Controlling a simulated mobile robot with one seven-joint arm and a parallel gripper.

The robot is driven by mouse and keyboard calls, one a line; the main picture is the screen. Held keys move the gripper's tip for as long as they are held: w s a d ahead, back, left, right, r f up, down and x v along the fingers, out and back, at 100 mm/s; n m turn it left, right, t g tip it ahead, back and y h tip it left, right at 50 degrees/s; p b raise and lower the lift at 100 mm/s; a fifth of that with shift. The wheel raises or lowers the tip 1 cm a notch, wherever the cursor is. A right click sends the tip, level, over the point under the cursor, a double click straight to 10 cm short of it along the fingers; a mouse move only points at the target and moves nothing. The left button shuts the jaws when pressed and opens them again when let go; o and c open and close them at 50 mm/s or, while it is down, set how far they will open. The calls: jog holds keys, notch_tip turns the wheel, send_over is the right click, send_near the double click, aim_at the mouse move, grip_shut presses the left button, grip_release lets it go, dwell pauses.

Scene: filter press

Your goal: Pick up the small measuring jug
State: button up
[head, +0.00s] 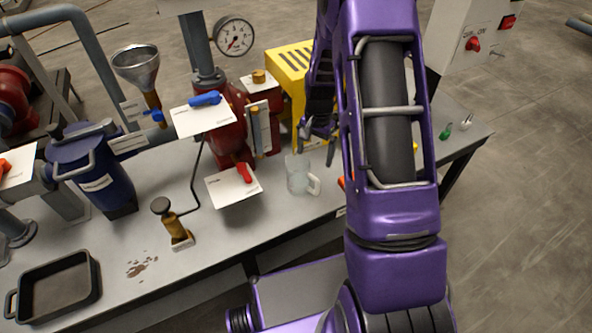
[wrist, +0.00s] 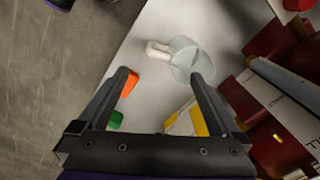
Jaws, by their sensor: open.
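The small measuring jug (head: 297,174) is clear, with a pale handle on its right side in the head view. It stands upright on the grey bench near the front edge, right of a white card. In the wrist view the jug (wrist: 186,60) lies ahead of the fingertips, its white handle pointing left. My gripper (wrist: 163,75) is open and empty, its two fingers spread, with the jug just beyond the gap.
A red pump body with a red-handled valve (head: 243,173) stands left of the jug. A yellow box (head: 288,72) is behind it. An orange item (wrist: 131,84) lies near the left finger. A black tray (head: 60,285) and brass hand pump (head: 172,222) are further left.

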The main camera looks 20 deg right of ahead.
aim_at(311, 191)
notch_tip(311, 191, down, 17)
jog(key=shift+a+f+b, duration=0.1)
jog(key=shift+b, duration=0.5)
grip_shut()
dwell(0.4)
